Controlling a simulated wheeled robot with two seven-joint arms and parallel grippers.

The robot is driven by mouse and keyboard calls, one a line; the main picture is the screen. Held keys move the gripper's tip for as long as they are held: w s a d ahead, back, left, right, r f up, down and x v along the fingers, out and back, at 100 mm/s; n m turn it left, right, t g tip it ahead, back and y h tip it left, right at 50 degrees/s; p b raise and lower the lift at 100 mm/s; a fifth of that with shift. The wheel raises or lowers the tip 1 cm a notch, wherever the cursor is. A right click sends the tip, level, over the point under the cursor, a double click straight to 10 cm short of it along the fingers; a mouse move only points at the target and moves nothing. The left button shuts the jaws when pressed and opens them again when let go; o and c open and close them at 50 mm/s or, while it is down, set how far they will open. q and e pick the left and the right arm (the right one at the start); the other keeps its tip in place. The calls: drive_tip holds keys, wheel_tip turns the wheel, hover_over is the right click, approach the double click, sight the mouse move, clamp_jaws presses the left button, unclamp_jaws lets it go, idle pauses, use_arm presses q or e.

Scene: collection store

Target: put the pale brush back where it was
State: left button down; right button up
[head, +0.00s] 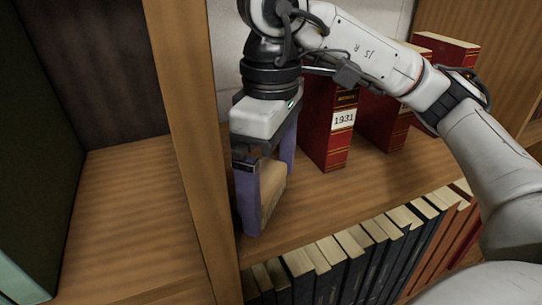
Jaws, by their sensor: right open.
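My right gripper (268,196) reaches down into a shelf bay, close to the upright at its left, with its two bluish fingers apart. A pale tan, block-like thing (272,187) stands on the shelf between the fingers. It may be the pale brush, but the gripper hides part of it and I see no bristles. I cannot tell whether a finger touches it. My left gripper is not in view.
A red book labelled 1931 (328,125) stands right of the gripper, with more red books behind my right arm. The wooden upright (190,130) is close on the left. Several dark books (330,270) fill the shelf below. Bare shelf board (345,190) lies in front of the red books.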

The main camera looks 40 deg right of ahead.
sight(271, 180)
use_arm(q)
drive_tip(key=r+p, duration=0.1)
drive_tip(key=p, duration=0.1)
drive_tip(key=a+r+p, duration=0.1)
drive_tip(key=p, duration=0.1)
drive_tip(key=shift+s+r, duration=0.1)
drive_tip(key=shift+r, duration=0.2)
use_arm(e)
wheel_tip(271, 180, up, 12)
